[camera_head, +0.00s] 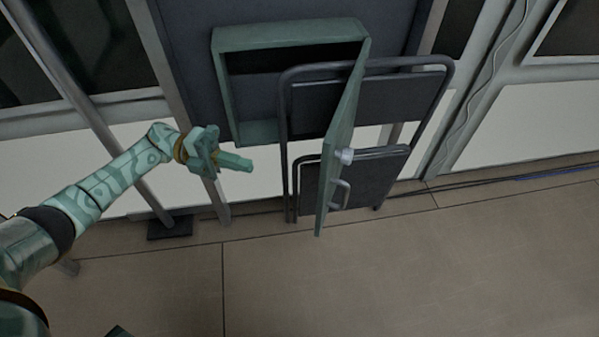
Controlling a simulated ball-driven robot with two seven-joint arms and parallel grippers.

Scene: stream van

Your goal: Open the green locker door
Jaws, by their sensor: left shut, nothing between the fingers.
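The green locker (228,93) is mounted on a dark panel in the upper middle of the view. Its green door (344,125) stands wide open, swung out from the right side of the locker, and shows nearly edge-on. A small handle (341,195) and a pale round knob (345,156) are on the door's right-facing side. The locker's inside is dark, and I see nothing in it. My left gripper (246,163) is shut and empty, left of the door and just below the locker's lower edge, apart from both. My right gripper is not in view.
A folded dark metal chair (285,140) leans behind the open door. A slanted grey pole (100,125) with a dark foot stands at the left. Cables run along the wall base at the right. The tiled floor (430,270) in front is clear.

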